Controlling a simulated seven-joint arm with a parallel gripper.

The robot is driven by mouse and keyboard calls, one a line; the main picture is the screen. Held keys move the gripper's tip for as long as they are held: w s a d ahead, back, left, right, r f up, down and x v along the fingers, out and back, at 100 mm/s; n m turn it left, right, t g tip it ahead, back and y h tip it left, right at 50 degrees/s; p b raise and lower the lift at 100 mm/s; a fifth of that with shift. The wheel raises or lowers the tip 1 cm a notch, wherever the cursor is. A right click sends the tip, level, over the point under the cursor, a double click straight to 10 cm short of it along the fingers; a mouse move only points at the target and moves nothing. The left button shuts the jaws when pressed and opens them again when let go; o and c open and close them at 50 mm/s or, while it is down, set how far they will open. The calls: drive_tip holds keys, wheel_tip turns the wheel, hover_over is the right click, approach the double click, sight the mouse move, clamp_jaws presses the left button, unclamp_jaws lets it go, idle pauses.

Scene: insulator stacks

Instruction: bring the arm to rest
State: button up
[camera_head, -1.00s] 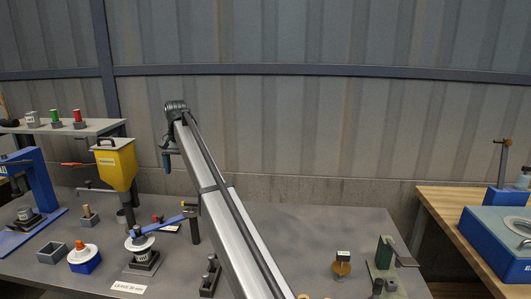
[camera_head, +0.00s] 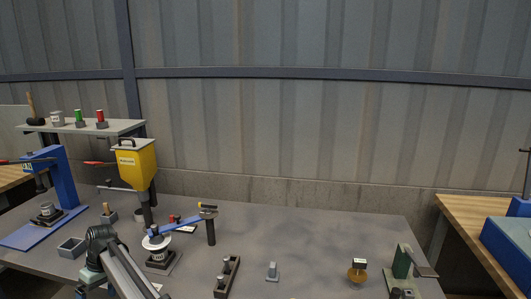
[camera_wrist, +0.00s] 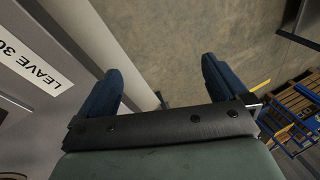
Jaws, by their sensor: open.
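My gripper (camera_wrist: 162,95) shows in the wrist view with its two blue fingers spread apart and nothing between them. Beyond the fingers is the bare floor, with the table edge at left. In the head view my arm is low at the front left of the table, and its gripper end is not visible there.
A yellow hopper (camera_head: 137,163) stands behind the stack. A blue press (camera_head: 62,178) and grey bin (camera_head: 72,247) are at left. A dark rack (camera_head: 228,277) and green fixture (camera_head: 402,262) stand further right. The table's back middle (camera_head: 310,225) is clear.

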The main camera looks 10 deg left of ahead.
drive_tip(key=s+d+f+n+h, duration=0.1)
drive_tip(key=s+d+f+h, duration=0.15)
drive_tip(key=d+f, duration=0.7)
drive_tip(key=s+d+f+h, duration=0.1)
drive_tip(key=s+d+f, duration=0.4)
drive_tip(key=f, duration=0.7)
drive_tip(key=w+d+f+m+g+h, duration=0.1)
drive_tip(key=d+f, duration=0.5)
drive_tip(key=d, duration=0.6)
drive_tip(key=d+f+m+h, duration=0.15)
drive_tip(key=d+f, duration=0.45)
drive_tip(key=d, duration=0.7)
drive_tip(key=w+d+f+m+g+h, duration=0.15)
drive_tip(key=d+f, duration=0.45)
drive_tip(key=d, duration=0.6)
drive_tip(key=s+d+f+m+y, duration=0.1)
drive_tip(key=s+d+m, duration=0.3)
drive_tip(key=d, duration=0.5)
drive_tip(key=s+d+f+m+g+y, duration=0.1)
drive_tip(key=s+d+m, duration=0.3)
drive_tip(key=s+d, duration=0.4)
drive_tip(key=s+d+m+y, duration=0.3)
drive_tip(key=s+d, duration=0.3)
drive_tip(key=d, duration=0.3)
drive_tip(key=shift+d+f+m+y, duration=0.3)
drive_tip(key=shift+f+m+y, duration=0.1)
drive_tip(key=shift+m, duration=0.3)
